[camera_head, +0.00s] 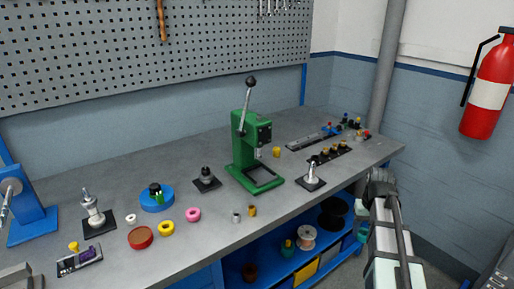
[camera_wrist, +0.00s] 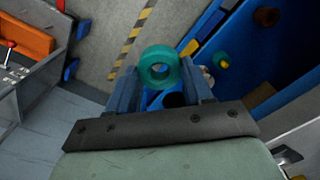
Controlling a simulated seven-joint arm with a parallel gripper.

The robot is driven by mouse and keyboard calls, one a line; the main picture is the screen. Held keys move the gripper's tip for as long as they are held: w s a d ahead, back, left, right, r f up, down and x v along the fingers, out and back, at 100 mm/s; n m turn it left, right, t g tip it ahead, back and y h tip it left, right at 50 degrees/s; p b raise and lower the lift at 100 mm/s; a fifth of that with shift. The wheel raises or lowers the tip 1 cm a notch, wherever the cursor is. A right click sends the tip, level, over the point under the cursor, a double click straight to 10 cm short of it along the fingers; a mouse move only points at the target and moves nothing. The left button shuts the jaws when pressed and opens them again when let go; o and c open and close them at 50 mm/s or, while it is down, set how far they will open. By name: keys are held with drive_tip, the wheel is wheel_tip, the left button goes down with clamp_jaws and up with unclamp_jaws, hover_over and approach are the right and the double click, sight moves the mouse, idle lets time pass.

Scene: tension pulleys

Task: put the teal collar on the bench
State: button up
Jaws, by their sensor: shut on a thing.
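The teal collar (camera_wrist: 160,68) is a thick ring with a round hole. In the wrist view it sits between the two blue-grey fingers of my gripper (camera_wrist: 160,86), which is shut on it, with the hole facing the camera. The bench (camera_head: 210,256) has a grey top holding several tools and rings. Beneath the collar the wrist view shows floor and blue shelving, not the bench top.
A green press (camera_head: 245,150) stands mid-bench. Pink (camera_head: 193,215), yellow (camera_head: 167,229) and red (camera_head: 140,238) rings lie near the front left. A post on a black base (camera_head: 311,178) stands right of the press. Bare bench top shows along the front and right. Blue shelves (camera_head: 300,262) sit below.

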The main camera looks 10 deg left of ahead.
drive_tip(key=w+a+r+m, duration=0.3)
drive_tip(key=a+r, duration=0.2)
drive_tip(key=r, duration=0.3)
wheel_tip(320, 180, up, 7)
drive_tip(key=n, duration=1.5)
hover_over(186, 197)
wheel_tip(186, 197, down, 10)
drive_tip(key=shift+r, duration=0.2)
drive_tip(key=shift+f, duration=0.15)
drive_tip(key=o, duration=0.7)
drive_tip(key=shift+o, duration=0.2)
